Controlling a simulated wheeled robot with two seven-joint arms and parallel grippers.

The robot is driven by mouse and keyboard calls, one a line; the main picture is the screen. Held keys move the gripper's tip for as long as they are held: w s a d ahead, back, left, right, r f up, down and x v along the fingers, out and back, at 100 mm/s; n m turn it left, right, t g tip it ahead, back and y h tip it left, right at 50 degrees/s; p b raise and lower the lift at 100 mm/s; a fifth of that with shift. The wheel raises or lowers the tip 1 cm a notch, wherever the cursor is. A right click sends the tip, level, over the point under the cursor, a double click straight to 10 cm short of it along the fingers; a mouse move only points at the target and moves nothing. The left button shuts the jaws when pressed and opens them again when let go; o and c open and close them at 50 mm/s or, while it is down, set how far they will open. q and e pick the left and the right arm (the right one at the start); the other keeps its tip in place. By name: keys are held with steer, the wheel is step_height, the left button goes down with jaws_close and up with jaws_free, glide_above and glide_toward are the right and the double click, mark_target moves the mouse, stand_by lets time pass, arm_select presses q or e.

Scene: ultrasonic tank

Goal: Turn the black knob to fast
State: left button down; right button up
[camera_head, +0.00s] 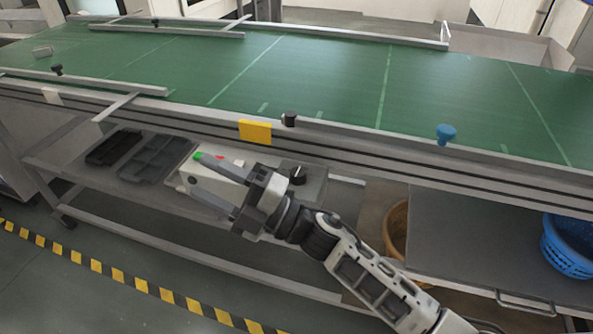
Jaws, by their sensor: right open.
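A black knob (298,175) sits on the top of a light control box (318,178) on the shelf below the conveyor. Its marking and the setting it points to are too small to read. My right gripper (193,170) comes in from the lower right and is open, its fingers pointing left over the left part of the box. The knob lies to the right of the fingers, close beside the gripper's body, and is not between the fingers. The gripper hides part of the box. My left gripper is not in view.
Red (219,157) and green (197,155) spots show near the fingers. The green conveyor (330,75) runs above, with a yellow label (255,131) on its edge. Dark trays (155,158) lie left of the box. An orange basket (397,228) and blue basket (568,247) are right.

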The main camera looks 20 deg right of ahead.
steer(key=a+r+n+g+y, duration=0.2)
steer(key=a+n+g, duration=0.2)
steer(key=n+g, duration=0.5)
steer(key=n+g+h+b, duration=0.2)
steer(key=n+h+b, duration=0.1)
steer(key=n+h, duration=1.5)
glide_toward(297, 172)
steer(key=a+f+m+h, duration=0.1)
steer(key=f, duration=0.2)
steer(key=f+m+h, duration=0.1)
steer(key=f, duration=0.1)
steer(key=w+a+f+m+h, duration=0.1)
steer(key=f, duration=0.2)
steer(key=shift+a+f, duration=0.3)
steer(key=shift+a, duration=0.05)
steer(key=c, duration=1)
